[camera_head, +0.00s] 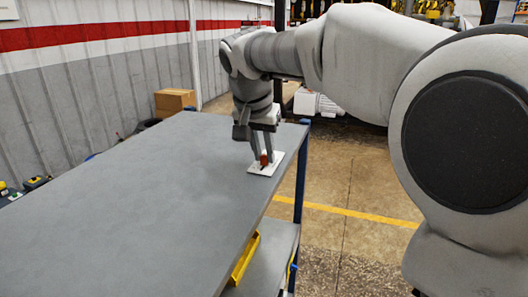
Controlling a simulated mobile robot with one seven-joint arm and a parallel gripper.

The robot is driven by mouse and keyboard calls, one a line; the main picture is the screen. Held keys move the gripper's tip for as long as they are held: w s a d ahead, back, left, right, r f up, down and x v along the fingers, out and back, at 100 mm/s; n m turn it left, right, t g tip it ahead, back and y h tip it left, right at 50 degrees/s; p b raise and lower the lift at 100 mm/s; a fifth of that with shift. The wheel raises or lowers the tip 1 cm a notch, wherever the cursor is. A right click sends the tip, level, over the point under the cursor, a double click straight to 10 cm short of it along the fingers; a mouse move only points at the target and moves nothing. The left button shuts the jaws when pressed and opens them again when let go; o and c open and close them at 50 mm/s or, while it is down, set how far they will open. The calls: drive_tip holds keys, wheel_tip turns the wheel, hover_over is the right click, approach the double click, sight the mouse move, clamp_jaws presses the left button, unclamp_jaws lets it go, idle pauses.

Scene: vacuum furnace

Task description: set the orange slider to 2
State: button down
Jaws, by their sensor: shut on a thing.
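The orange slider (264,158) stands on a small white plate (261,171) near the far right corner of the grey table. My gripper (262,155) reaches down from above, and its fingers are shut on the orange slider. The fingers hide part of the slider. A short dark mark shows on the plate just below the slider. Any numbers on the plate are too small to read, so I cannot tell the slider's setting.
The grey tabletop (130,210) is bare apart from the plate. A cardboard box (174,101) sits beyond the table's far edge. A yellow bin (245,259) is on the lower shelf. The floor right of the table is open.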

drive_tip(key=shift+w+d, duration=0.15)
drive_tip(key=shift+w, duration=0.15)
drive_tip(key=shift+s, duration=0.1)
drive_tip(key=c, duration=0.8)
unclamp_jaws()
drive_tip(key=shift+o, duration=0.2)
drive_tip(key=v, duration=1.7)
drive_tip(key=shift+r+p, duration=0.25)
drive_tip(key=shift+p, duration=0.15)
drive_tip(key=shift+s, duration=0.1)
